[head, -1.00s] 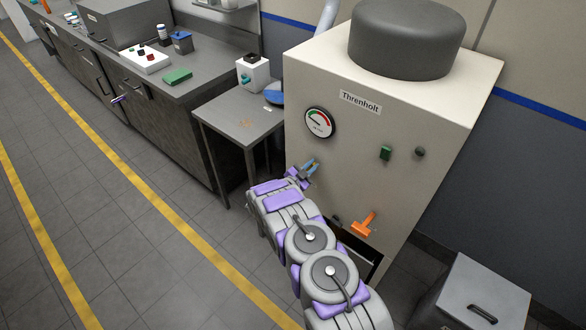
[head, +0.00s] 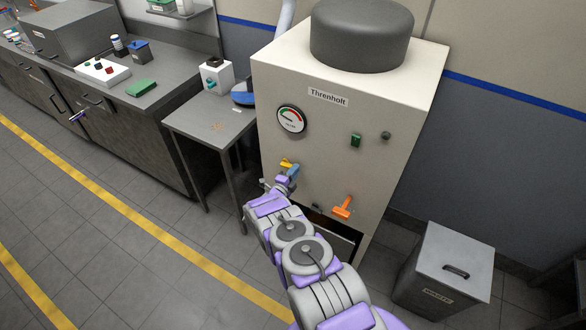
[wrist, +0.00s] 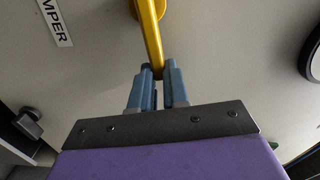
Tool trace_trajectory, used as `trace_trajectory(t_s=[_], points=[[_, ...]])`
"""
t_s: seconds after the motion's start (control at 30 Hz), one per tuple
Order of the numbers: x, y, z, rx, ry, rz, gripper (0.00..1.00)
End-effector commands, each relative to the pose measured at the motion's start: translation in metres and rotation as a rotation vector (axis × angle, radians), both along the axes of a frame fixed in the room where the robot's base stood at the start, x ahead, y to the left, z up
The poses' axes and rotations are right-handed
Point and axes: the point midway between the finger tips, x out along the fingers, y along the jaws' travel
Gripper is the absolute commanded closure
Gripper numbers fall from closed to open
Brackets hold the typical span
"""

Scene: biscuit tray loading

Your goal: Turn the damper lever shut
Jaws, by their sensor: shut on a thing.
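The damper lever (wrist: 151,35) is yellow and shows large in the wrist view, running down from its round pivot at the top edge. Its lower end lies between the blue-grey fingers of my gripper (wrist: 158,85), which are shut on it. In the head view the lever (head: 286,163) is a small yellow piece on the front of the beige Threnholt cabinet (head: 315,140), below the gauge. My gripper (head: 293,171) is at the cabinet front there and hides part of the lever. A label (wrist: 55,22) ending in "MPER" is left of the lever in the wrist view.
A round gauge (head: 291,119) is above the lever, and an orange handle (head: 342,207) is to its lower right. A small metal table (head: 212,125) stands left of the cabinet. A grey waste bin (head: 446,270) stands at the right. The floor at the left is clear.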

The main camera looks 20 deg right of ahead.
Motion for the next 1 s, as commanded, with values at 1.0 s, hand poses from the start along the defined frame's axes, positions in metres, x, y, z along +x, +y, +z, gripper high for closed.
trace_trajectory(t_s=[1.0], points=[[-0.002,-0.002,-0.015,0.113,-0.149,-0.003,0.79]])
